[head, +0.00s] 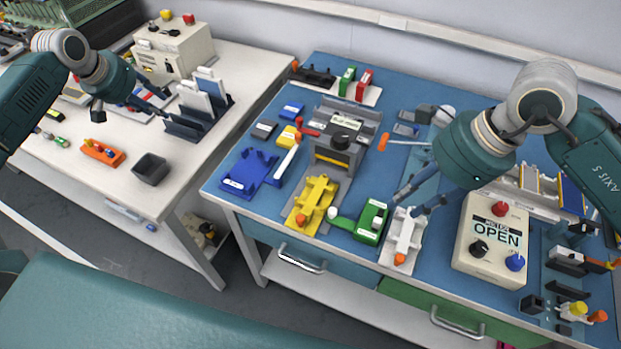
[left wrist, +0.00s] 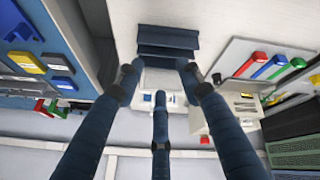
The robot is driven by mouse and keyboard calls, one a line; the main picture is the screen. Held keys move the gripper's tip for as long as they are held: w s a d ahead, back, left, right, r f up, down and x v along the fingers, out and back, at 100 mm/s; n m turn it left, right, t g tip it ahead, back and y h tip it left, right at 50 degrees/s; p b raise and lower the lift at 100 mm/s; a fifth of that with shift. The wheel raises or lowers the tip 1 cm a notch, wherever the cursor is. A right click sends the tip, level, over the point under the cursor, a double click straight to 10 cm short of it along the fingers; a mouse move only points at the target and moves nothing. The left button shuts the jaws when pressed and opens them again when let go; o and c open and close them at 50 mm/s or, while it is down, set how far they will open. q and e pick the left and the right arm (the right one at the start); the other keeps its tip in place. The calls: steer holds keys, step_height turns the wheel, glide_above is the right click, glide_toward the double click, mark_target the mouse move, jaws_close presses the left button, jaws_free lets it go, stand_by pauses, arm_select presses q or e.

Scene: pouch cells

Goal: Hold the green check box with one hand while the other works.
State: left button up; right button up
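The green check box (head: 372,220) sits near the front edge of the blue table in the head view, with a white label on top and a white round knob at its left. My right gripper (head: 406,204) hangs just right of it, above a white fixture with an orange knob (head: 402,240). Its fingers look spread and empty, and no contact with the box shows. My left gripper (head: 158,108) is over the white table, away from the box.
A yellow fixture (head: 314,200) stands left of the green box. A cream control box reading OPEN (head: 493,238) stands to the right. The rack with white pouches (head: 203,103) and a dark bin (head: 151,169) are on the white table. A gap separates the tables.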

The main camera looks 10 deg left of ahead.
arm_select(q)
steer(key=d+m+g+h, duration=0.15)
steer(key=d+m, duration=0.35)
steer(key=d, duration=1.2)
steer(key=m+g+h, duration=0.2)
steer(key=m+g, duration=0.1)
steer(key=m, duration=1.2)
glide_toward(331, 210)
steer(key=x, duration=0.9)
steer(key=shift+d+f, duration=0.15)
steer(key=shift+f, duration=0.1)
steer(key=shift+c, duration=0.2)
jaws_close()
